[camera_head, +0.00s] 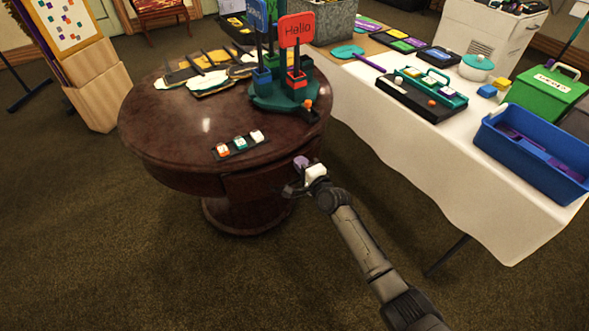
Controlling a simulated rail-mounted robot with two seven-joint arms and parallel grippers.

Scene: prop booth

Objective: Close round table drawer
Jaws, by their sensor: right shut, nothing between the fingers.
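The round table (160,135) is dark polished wood on a thick pedestal. Its drawer (250,182) is in the apron on the side toward me, just left of my right gripper. The drawer front seems to stand slightly proud of the apron, but I cannot tell how wide the gap is. My right gripper (290,189) is shut and empty, at the right end of the drawer front. I cannot tell whether it touches the front; the drawer's right end is partly hidden behind it. My left gripper is not in view.
On the tabletop are a dark strip with coloured blocks (240,145), a teal stand with signs (285,95) and several flat pieces. A white-clothed table (400,145) with a blue bin (530,155) stands to the right. Carpet in front is clear.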

